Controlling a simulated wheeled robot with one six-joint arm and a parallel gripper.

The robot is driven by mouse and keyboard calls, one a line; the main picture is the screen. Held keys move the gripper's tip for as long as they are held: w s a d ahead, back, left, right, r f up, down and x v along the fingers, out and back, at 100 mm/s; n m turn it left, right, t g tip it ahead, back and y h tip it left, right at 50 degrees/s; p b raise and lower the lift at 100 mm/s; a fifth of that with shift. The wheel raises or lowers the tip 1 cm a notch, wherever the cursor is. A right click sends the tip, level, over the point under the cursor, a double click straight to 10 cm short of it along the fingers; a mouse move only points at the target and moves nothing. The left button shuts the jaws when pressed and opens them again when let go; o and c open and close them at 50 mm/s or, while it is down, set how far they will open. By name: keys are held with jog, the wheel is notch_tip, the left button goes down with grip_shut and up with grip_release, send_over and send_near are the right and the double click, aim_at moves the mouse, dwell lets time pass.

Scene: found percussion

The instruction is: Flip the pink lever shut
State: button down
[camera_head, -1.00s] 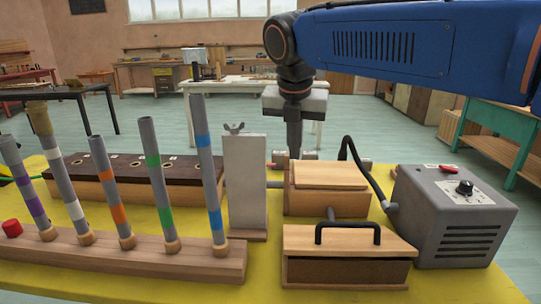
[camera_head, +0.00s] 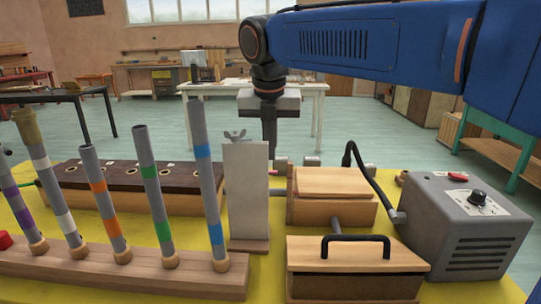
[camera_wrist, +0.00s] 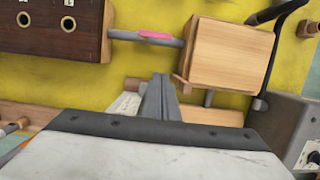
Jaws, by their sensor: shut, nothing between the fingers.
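The pink lever (camera_wrist: 158,34) lies along a thin grey pipe (camera_wrist: 125,35) in the wrist view. The pipe joins a dark-topped wooden block (camera_wrist: 50,25) to a pale wooden box (camera_wrist: 228,57). In the head view only a small bit of pink (camera_head: 273,172) shows behind the upright pale panel (camera_head: 247,190). My gripper (camera_head: 269,150) points down above that pipe, just behind the panel. Its fingers (camera_wrist: 160,80) are shut and empty, and in the wrist view they appear below the lever, apart from it. I cannot tell their height above it.
Coloured-banded tubes (camera_head: 151,185) stand in a wooden rail at the left front. A lidded box with a black handle (camera_head: 356,250) stands in front. A grey machine (camera_head: 465,230) with a hose is at the right. The yellow table top (camera_wrist: 85,85) shows bare patches around the pipe.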

jog(key=w+f, duration=0.6)
jog(key=f, duration=0.2)
jog(key=shift+f, duration=0.25)
